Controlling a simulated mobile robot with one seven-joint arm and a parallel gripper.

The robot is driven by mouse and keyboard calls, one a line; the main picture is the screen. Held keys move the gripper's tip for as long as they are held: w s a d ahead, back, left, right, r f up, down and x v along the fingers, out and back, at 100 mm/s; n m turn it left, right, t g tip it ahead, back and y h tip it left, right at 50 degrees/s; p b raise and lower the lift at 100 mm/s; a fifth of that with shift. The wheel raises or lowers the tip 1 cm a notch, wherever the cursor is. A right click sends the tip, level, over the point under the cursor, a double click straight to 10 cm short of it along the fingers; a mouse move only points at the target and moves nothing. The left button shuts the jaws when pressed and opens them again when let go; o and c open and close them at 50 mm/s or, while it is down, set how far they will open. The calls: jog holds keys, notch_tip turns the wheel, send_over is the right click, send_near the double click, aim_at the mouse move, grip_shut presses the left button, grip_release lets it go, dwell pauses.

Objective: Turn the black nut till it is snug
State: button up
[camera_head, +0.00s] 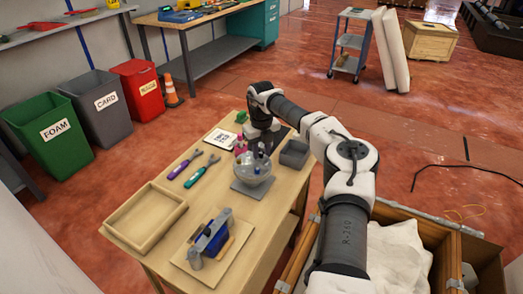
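My gripper (262,144) points down from the end of my arm at the far side of the wooden workbench. It is just behind or above a clear rounded vessel (252,172), which sits on a grey square plate (252,189). Small dark upright parts show at the top of the vessel. I cannot make out a black nut; it is too small or hidden by the gripper and vessel. The fingers are too small and dark to tell whether they are open or shut, or whether they touch anything.
An empty wooden tray (146,216) and a blue clamp-like fixture (212,236) are nearer me. A printed card (220,138) lies behind.

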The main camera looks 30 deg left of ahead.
aim_at(261, 154)
jog(key=shift+o, duration=0.6)
notch_tip(261, 154, up, 14)
jog(key=b, duration=0.3)
jog(key=shift+f, duration=0.15)
